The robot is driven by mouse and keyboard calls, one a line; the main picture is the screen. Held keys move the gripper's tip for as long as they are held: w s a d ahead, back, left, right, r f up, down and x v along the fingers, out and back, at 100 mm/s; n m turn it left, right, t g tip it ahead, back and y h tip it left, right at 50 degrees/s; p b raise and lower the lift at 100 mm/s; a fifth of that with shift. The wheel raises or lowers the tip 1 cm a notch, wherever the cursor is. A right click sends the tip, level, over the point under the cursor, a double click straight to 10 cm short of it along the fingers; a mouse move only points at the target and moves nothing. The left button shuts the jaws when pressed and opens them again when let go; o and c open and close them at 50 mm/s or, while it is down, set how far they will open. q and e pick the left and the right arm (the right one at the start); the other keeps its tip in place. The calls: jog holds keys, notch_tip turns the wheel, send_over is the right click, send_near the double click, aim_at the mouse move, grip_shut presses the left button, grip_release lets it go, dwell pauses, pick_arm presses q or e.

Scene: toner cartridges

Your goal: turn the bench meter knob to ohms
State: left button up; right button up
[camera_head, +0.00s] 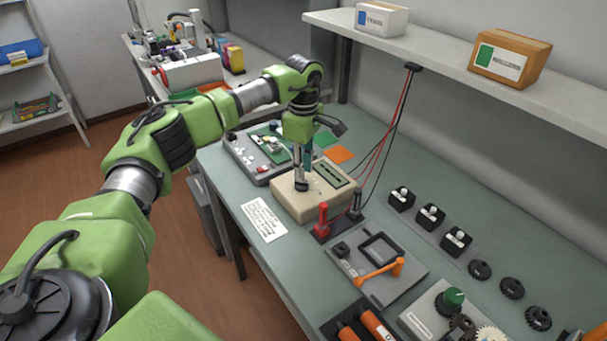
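The bench meter (288,204) is a beige box with a dark green display (332,172) on its top face, standing on the bench in the middle of the view. My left gripper (301,182) reaches down from above, with its fingertips at the top face of the meter, left of the display. The fingers cover that spot, so the knob and its setting are hidden. The fingers are too small and overlapped to tell whether they are open or shut, or whether they touch the knob. My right gripper is not in view.
A red post (323,217) and a black post stand right beside the meter, with cables hanging from the shelf (448,62) behind. A circuit board device (262,152) sits behind left. A white label card (263,220) lies in front. A grey fixture with an orange handle (379,270) stands to the right.

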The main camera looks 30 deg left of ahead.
pick_arm(q)
notch_tip(320, 180, up, 9)
jog(key=shift+r, duration=0.2)
dwell(0.5)
